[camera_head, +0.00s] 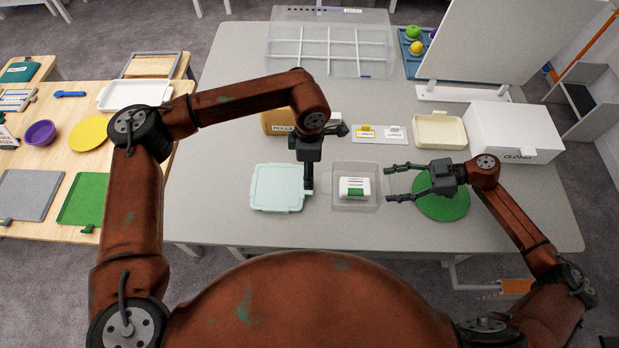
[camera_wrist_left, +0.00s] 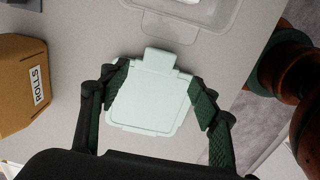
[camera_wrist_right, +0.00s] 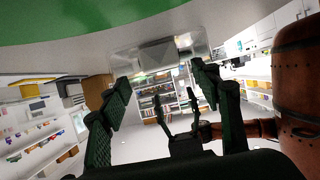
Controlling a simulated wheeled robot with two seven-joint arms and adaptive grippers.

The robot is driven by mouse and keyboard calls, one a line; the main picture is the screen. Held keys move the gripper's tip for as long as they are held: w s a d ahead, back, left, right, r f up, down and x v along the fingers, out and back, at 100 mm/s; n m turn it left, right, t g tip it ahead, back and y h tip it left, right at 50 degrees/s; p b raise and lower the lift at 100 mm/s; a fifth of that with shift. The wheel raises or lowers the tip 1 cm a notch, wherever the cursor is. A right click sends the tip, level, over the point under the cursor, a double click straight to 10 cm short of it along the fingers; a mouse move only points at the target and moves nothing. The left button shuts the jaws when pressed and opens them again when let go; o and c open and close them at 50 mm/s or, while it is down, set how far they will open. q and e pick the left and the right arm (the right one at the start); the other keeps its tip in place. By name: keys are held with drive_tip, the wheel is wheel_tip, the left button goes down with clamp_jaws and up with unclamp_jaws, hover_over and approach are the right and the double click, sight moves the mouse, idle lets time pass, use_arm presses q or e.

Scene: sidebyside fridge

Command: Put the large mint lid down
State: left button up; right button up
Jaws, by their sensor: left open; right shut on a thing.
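The large mint lid (camera_head: 277,187) lies flat on the grey table, left of the clear container (camera_head: 370,204). My left gripper (camera_head: 308,186) points down at the lid's right edge. In the left wrist view the lid (camera_wrist_left: 150,104) sits between the open fingers of my left gripper (camera_wrist_left: 160,97). A white and green block (camera_head: 355,188) is inside the clear container. My right gripper (camera_head: 388,183) reaches in from the right with its fingers apart, closed on the right end of the clear container. The exact finger contact is hard to see.
A green disc (camera_head: 443,207) lies under my right gripper. A brown box (camera_head: 278,122), a cream tray (camera_head: 438,132) and a white box (camera_head: 515,131) stand behind. A large clear divided box (camera_head: 330,42) is at the back. The table's front left is clear.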

use_arm(q)
drive_tip(key=shift+r, duration=1.4)
use_arm(e)
drive_tip(key=shift+s+f, duration=0.1)
drive_tip(key=shift+f, duration=0.2)
drive_tip(key=o, duration=1.7)
drive_tip(key=shift+r, duration=0.2)
drive_tip(key=shift+d, duration=0.15)
drive_tip(key=v, duration=1.1)
drive_tip(key=shift+d+r, duration=0.15)
drive_tip(key=shift+d, duration=0.25)
